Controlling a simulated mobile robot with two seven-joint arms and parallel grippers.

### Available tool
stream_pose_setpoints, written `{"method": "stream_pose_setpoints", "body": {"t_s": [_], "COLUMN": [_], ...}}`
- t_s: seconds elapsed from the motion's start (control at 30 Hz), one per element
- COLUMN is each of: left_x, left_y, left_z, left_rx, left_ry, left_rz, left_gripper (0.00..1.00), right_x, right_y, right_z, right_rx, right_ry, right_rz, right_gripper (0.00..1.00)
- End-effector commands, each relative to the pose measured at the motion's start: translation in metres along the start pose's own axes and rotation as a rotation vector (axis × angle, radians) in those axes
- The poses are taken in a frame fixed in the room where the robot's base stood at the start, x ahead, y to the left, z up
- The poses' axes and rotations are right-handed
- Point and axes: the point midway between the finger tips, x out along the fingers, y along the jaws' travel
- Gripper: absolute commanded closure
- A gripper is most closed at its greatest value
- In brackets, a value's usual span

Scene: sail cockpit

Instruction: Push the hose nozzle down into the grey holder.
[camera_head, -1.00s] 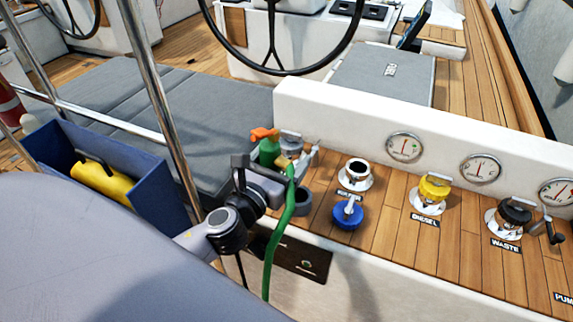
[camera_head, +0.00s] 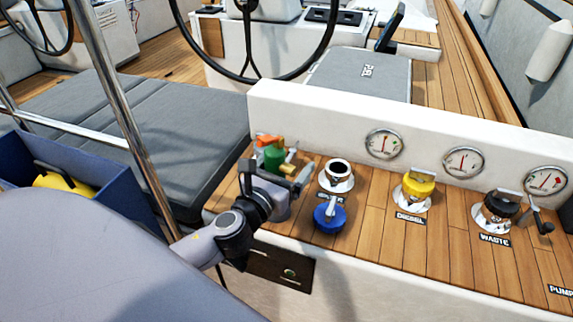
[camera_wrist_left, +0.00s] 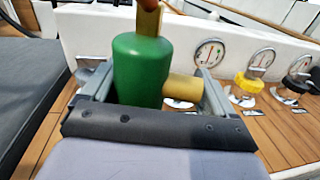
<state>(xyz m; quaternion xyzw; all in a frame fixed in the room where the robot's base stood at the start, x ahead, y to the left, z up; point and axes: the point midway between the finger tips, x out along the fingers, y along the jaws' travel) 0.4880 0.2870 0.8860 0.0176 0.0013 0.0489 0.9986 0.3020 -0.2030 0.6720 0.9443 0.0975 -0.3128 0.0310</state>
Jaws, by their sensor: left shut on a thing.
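The hose nozzle (camera_head: 274,160) has a green body, an orange top and a brass side piece. My left gripper (camera_head: 282,180) is shut on it and holds it roughly upright. In the left wrist view the green nozzle (camera_wrist_left: 141,72) stands between the two grey fingers of the left gripper (camera_wrist_left: 152,90). The grey holder (camera_head: 283,211) shows just below the gripper, mostly covered by it. I cannot tell whether the nozzle's lower end is inside the holder. The green hose is hidden behind my arm. My right gripper is not in view.
An open white-rimmed filler (camera_head: 338,175) and its blue cap (camera_head: 329,216) are close right of the gripper. Yellow diesel (camera_head: 418,187) and black waste (camera_head: 500,210) caps stand farther right. A steel rail (camera_head: 125,110) rises at left, beside a blue bin (camera_head: 75,175).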

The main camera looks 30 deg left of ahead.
Motion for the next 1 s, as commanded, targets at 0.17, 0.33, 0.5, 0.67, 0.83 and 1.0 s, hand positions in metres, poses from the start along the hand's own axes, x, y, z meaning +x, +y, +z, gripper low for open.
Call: {"method": "stream_pose_setpoints", "body": {"t_s": [0.17,0.33,0.5,0.67,0.83,1.0], "left_x": [0.0,0.0,0.0,0.0,0.0,0.0], "left_y": [-0.001,-0.001,-0.001,-0.001,-0.001,-0.001], "left_z": [-0.018,-0.02,-0.019,-0.019,-0.019,-0.018], "left_rx": [0.0,0.0,0.0,0.0,0.0,0.001], "left_ry": [-0.004,-0.004,-0.004,-0.004,-0.004,-0.003], "left_rz": [0.0,0.0,0.0,0.0,0.0,0.0], "left_gripper": [0.95,0.95,0.95,0.95,0.95,0.95], "right_x": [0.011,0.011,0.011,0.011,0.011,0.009], "right_y": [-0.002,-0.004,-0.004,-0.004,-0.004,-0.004], "right_z": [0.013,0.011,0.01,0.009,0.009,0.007], "right_rx": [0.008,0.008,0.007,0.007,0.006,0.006], "right_ry": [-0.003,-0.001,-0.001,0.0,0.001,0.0], "right_rz": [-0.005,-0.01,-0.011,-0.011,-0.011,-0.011], "right_gripper": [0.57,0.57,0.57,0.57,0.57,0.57]}}
